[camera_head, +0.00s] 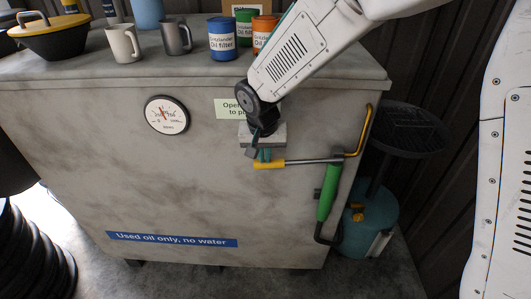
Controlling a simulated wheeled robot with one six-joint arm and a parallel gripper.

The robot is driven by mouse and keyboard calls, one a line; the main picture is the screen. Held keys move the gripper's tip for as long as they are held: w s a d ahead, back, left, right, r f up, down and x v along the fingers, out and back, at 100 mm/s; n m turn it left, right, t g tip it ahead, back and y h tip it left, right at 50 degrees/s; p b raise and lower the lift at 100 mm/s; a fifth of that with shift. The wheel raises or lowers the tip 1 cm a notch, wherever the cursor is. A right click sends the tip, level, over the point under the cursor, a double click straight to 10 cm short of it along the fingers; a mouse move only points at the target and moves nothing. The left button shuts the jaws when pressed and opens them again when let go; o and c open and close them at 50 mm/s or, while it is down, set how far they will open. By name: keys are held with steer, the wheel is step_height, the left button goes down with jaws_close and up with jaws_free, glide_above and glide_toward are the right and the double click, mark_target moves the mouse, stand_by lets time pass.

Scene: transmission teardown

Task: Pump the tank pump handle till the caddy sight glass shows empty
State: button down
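The grey used-oil tank (170,205) fills the middle of the view. Its pump handle is a metal rod with a yellow grip (270,164), lying about level across the upper right of the tank's front. My gripper (258,154) points down at the left end of the yellow grip. Its fingers are small and partly hidden, so I cannot tell whether they touch or enclose the grip. The teal caddy (372,222) stands on the floor right of the tank, under a black round pan (409,130). A pale strip (379,245), possibly the sight glass, shows on its lower front; its level is unreadable.
A green-handled nozzle (327,192) with a black hose hangs at the tank's right edge, below a yellow bent pipe (358,132). A round gauge (166,114) is on the front. Mugs, oil filters and a yellow-lidded pan (52,36) stand on top. Black tyres (32,255) are lower left.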

steer(key=shift+s+d+f, duration=0.2)
steer(key=shift+s+f, duration=0.05)
steer(key=shift+f, duration=0.25)
steer(key=shift+r, duration=0.4)
steer(key=a+v, duration=0.1)
steer(key=v, duration=1.3)
steer(key=shift+w+a, duration=0.2)
steer(key=shift+w, duration=0.15)
